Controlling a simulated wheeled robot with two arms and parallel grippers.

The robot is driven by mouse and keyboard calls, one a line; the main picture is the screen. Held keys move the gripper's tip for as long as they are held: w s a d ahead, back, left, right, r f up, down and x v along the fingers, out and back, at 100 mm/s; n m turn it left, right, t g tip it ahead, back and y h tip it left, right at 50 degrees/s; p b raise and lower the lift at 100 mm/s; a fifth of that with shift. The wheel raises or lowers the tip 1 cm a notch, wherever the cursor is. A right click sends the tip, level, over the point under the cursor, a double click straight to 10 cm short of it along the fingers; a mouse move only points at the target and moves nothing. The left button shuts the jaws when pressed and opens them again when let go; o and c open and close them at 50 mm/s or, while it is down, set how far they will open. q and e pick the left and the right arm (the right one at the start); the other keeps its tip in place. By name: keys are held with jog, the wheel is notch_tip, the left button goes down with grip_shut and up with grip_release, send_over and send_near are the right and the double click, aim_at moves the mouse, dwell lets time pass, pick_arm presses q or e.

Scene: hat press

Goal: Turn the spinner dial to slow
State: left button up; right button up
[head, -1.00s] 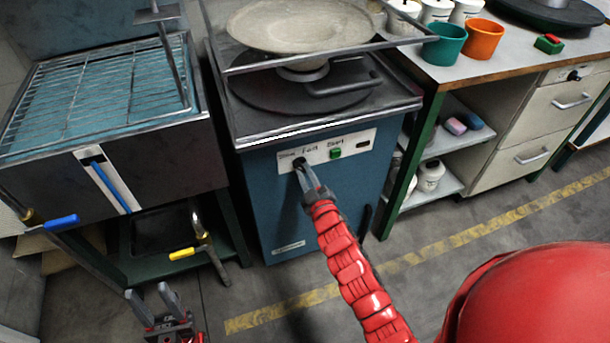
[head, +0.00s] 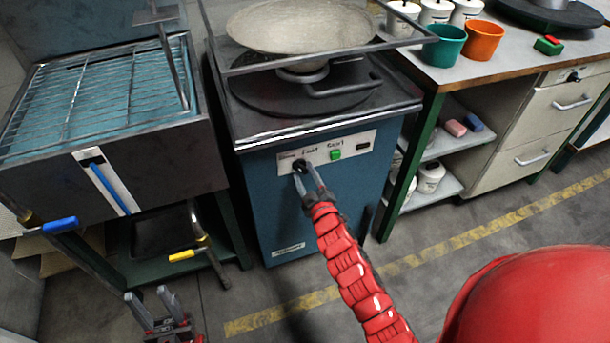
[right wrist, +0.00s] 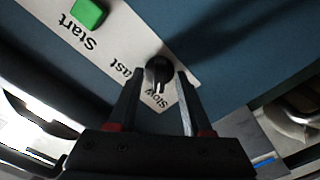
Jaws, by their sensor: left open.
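The spinner dial (head: 299,166) is a small black knob on the white label strip of the blue spinner cabinet (head: 262,205). In the right wrist view the dial (right wrist: 159,70) has its pointer towards the word "Slow", with "Fast" to the left. My right gripper (right wrist: 160,73) is open, its two fingers on either side of the dial with gaps visible. In the head view my right gripper (head: 304,172) is right in front of the label strip. My left gripper (head: 154,298) is open and empty at the bottom, well away from the dial.
A green start button (head: 335,155) sits right of the dial. A round stone-like disc (head: 300,24) and a metal frame are above the cabinet. A wire-rack unit (head: 100,90) with blue and yellow handles stands left. A workbench (head: 480,60) with pots stands right.

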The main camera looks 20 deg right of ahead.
jog(key=s+p, duration=0.1)
jog(key=s, duration=1.6)
jog(key=shift+s+d, duration=0.2)
jog(key=shift+d, duration=0.1)
